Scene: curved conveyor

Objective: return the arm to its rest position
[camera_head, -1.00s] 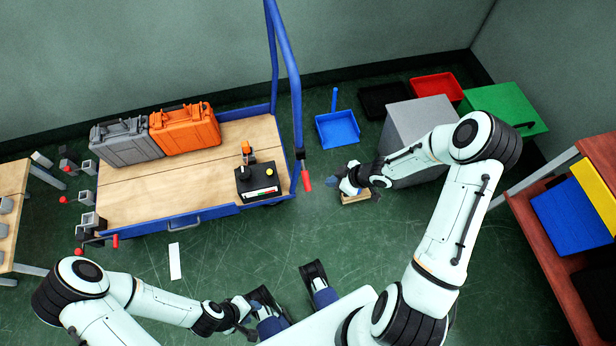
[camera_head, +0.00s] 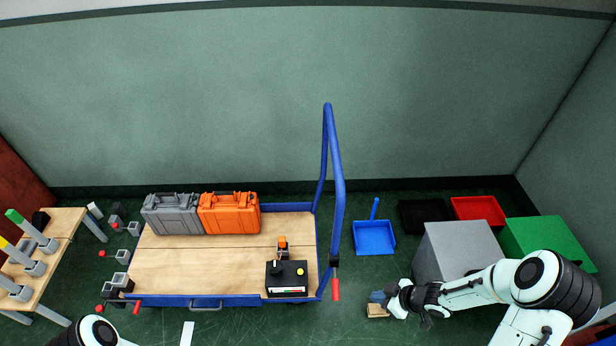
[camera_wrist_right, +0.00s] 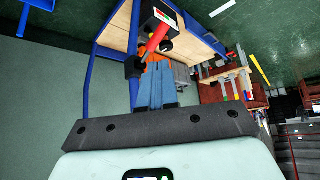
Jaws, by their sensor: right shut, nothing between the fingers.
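My right arm reaches in from the lower right in the head view. Its gripper (camera_head: 379,297) is low over the green floor, to the right of the cart's red-tipped handle. In the right wrist view its blue fingers (camera_wrist_right: 157,86) are together with nothing between them. A small tan wooden piece (camera_head: 377,311) shows just below the gripper in the head view; whether they touch I cannot tell. Only a rounded joint of my left arm (camera_head: 96,332) shows at the bottom left. My left gripper is out of view.
A blue cart (camera_head: 222,300) carries a grey case (camera_head: 170,214), an orange case (camera_head: 229,213) and a black control box (camera_head: 287,279). A grey box (camera_head: 460,250) stands beside my right forearm. A blue dustpan (camera_head: 374,238) lies behind the gripper. A wooden table (camera_head: 67,222) stands left.

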